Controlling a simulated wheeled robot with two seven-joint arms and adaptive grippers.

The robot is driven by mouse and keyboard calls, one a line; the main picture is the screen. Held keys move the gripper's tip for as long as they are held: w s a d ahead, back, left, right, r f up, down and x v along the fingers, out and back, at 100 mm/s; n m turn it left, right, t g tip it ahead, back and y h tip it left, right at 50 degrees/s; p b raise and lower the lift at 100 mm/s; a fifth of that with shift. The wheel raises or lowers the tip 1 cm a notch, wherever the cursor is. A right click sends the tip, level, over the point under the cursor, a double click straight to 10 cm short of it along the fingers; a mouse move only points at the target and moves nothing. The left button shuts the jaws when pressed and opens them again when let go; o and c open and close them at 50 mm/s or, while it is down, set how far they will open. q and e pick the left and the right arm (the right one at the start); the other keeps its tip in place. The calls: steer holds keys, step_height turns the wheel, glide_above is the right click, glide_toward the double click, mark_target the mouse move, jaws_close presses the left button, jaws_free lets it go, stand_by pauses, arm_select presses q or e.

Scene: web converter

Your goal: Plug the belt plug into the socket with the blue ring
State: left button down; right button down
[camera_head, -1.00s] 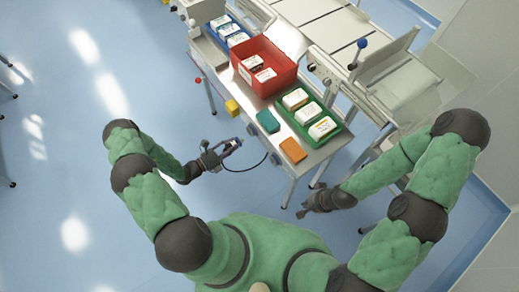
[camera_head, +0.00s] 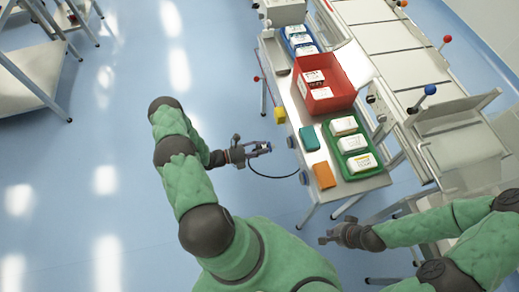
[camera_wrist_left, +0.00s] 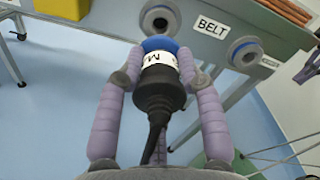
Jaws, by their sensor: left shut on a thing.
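My left gripper (camera_head: 266,148) is shut on the belt plug (camera_wrist_left: 160,85). The plug has a blue front end, a white band with an "M", and a black rear with a black cable running back. In the left wrist view its blue end points up toward a round grey socket (camera_wrist_left: 160,16) on the table's side panel. A gap shows between them in the head view. A "BELT" label (camera_wrist_left: 211,27) sits right of that socket. A second grey socket (camera_wrist_left: 244,53) is further right.
The table (camera_head: 318,158) carries a red bin (camera_head: 330,75), a green tray (camera_head: 376,150), a blue tray (camera_head: 287,33), a teal block (camera_head: 309,138) and an orange block (camera_head: 324,175). A yellow block (camera_head: 280,115) is at its left edge. Open floor lies left.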

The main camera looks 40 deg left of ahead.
mark_target(272, 147)
arm_select(q)
steer(key=shift+x, duration=2.2)
steer(key=shift+b+x, duration=0.45)
steer(key=shift+x, duration=1.3)
stand_by(1.4)
steer(key=c, duration=0.7)
jaws_free()
steer(key=v, duration=1.2)
